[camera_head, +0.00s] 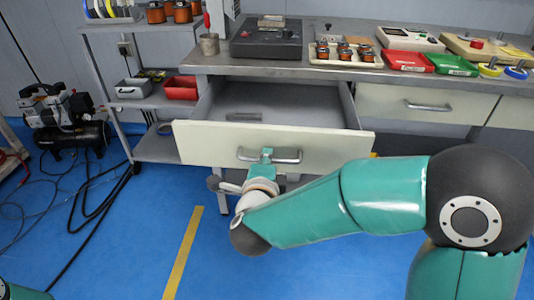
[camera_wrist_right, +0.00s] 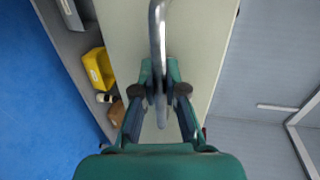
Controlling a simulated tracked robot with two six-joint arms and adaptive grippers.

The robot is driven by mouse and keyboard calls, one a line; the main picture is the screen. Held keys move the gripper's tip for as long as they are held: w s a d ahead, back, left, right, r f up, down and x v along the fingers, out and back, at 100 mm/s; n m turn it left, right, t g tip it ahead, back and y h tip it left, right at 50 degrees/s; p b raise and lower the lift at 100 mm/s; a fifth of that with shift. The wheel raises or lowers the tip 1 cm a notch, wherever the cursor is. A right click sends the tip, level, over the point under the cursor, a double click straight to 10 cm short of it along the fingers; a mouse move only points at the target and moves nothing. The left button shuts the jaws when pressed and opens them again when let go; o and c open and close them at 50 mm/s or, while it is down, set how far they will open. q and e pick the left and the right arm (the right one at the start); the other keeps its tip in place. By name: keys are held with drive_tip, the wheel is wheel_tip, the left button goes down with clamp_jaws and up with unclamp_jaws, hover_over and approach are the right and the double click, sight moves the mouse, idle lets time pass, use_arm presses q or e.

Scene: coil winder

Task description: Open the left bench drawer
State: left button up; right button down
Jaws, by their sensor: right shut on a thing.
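The left bench drawer (camera_head: 215,142) is pulled well out from under the bench in the head view. My right gripper (camera_head: 267,156) is at the middle of the drawer front, shut on the metal bar handle (camera_head: 287,156). In the right wrist view the gripper's fingers (camera_wrist_right: 159,92) close around the handle (camera_wrist_right: 157,30). My left gripper is not in view.
The bench top (camera_head: 215,63) holds a dark box (camera_head: 266,42), a tray of coils, a red bin (camera_head: 408,62) and a green bin (camera_head: 453,66). The other drawer (camera_head: 405,101) is closed. A shelf cart and compressor (camera_head: 62,120) stand left. Blue floor in front is clear.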

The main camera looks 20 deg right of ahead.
drive_tip(key=shift+s+d+f, duration=0.1)
drive_tip(key=shift+s+f, duration=0.05)
drive_tip(key=shift+s, duration=0.2)
drive_tip(key=c, duration=1.3)
unclamp_jaws()
drive_tip(key=shift+o, duration=0.5)
drive_tip(key=shift+w, duration=0.1)
drive_tip(key=v, duration=1.2)
drive_tip(key=shift+w, duration=0.1)
